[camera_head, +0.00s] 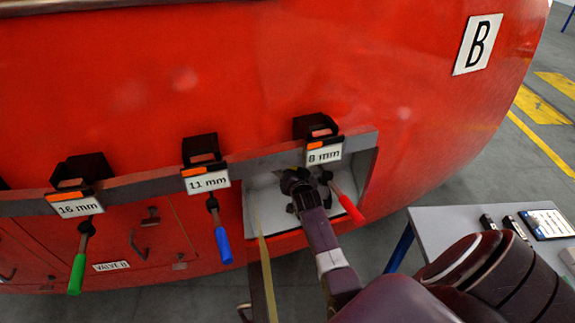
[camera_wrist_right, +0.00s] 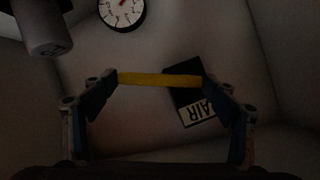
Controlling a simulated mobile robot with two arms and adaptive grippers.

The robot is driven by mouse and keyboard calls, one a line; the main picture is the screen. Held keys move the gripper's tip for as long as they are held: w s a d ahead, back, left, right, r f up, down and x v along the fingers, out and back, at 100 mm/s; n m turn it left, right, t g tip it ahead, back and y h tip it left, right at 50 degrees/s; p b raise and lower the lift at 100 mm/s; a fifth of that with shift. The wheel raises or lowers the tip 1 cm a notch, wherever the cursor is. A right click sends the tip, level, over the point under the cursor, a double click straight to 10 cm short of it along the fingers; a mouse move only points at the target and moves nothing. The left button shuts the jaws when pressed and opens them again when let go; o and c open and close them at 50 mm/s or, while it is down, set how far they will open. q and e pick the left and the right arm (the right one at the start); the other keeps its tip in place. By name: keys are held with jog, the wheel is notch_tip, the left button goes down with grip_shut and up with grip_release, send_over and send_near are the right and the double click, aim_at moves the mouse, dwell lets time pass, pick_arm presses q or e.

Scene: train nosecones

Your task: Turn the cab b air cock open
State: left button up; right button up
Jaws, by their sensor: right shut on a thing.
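The air cock's yellow handle (camera_wrist_right: 160,80) lies crosswise in the right wrist view, spanning the space between my right gripper's fingertips. My right gripper (camera_wrist_right: 159,82) is shut on it, with a fingertip at each end. A dark block with a white AIR label (camera_wrist_right: 198,111) sits behind the handle, partly covered by it. In the head view my right gripper (camera_head: 298,182) reaches into the open recess (camera_head: 262,207) of the red cab, marked with a B sign (camera_head: 477,44). My left gripper is not in view.
A gauge (camera_wrist_right: 122,10) and a grey cylinder (camera_wrist_right: 45,25) are near the cock. Red (camera_head: 347,203), blue (camera_head: 223,245) and green (camera_head: 77,273) handled tools hang along the cab; the red one is beside my right gripper. A table (camera_head: 440,228) stands at the right.

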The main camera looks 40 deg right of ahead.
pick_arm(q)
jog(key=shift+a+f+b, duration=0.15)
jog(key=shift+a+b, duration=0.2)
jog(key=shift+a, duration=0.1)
pick_arm(e)
jog(key=shift+d+r+n+g+h, duration=0.1)
jog(key=shift+r+n+g+h, duration=0.8)
jog(key=shift+n, duration=0.6)
jog(key=shift+r, duration=0.15)
jog(key=o, duration=1.7)
jog(key=shift+f, duration=0.2)
